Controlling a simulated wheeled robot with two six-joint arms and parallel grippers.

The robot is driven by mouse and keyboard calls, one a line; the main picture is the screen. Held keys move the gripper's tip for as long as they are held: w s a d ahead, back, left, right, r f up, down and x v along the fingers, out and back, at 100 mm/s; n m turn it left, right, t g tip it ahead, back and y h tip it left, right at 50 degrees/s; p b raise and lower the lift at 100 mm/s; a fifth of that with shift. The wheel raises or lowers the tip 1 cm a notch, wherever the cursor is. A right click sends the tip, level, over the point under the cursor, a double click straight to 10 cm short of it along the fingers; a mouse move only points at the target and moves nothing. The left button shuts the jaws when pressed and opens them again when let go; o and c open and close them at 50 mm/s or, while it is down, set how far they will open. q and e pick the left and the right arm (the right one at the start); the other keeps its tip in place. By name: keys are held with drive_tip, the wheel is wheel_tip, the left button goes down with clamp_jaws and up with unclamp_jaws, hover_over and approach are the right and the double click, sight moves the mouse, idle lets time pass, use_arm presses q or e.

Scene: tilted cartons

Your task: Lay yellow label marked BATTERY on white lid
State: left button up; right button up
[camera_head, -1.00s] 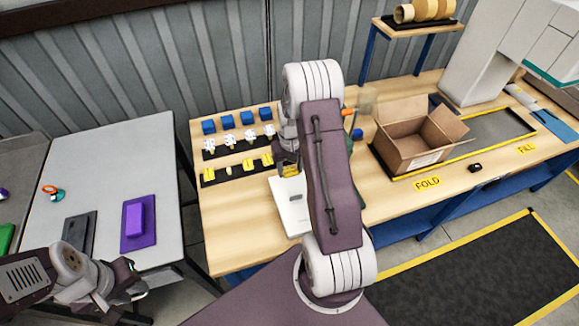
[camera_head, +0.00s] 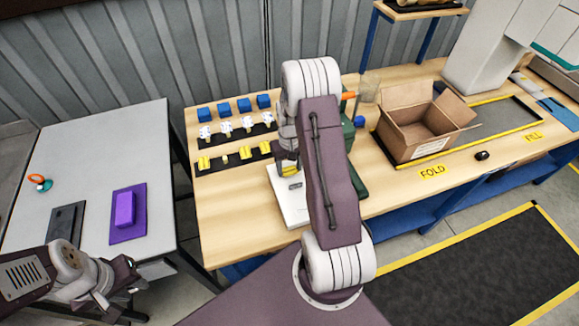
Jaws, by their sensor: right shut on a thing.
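The white lid (camera_head: 284,197) is a flat white piece on the wooden bench, partly covered by my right arm, with a small dark mark near its top. My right gripper (camera_head: 289,163) points down over the lid's far end. It is shut on a yellow label (camera_head: 288,170), mostly hidden by the jaws; its print cannot be read, and I cannot tell whether it touches the lid. My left gripper (camera_head: 140,275) is low at the left, over the front of the grey table; its jaws are too unclear to judge.
A black strip (camera_head: 234,162) with several yellow pieces lies left of the lid, with white parts (camera_head: 226,127) and blue blocks (camera_head: 224,108) behind. A purple block (camera_head: 125,209) is on the grey table (camera_head: 95,160).

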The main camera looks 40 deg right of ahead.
drive_tip(key=shift+f, duration=0.3)
idle(0.5)
idle(0.3)
drive_tip(key=o, duration=1.1)
drive_tip(key=shift+c, duration=0.2)
drive_tip(key=o, duration=0.5)
wheel_tip(320, 180, up, 7)
drive_tip(key=p, duration=0.6)
drive_tip(key=shift+r, duration=0.1)
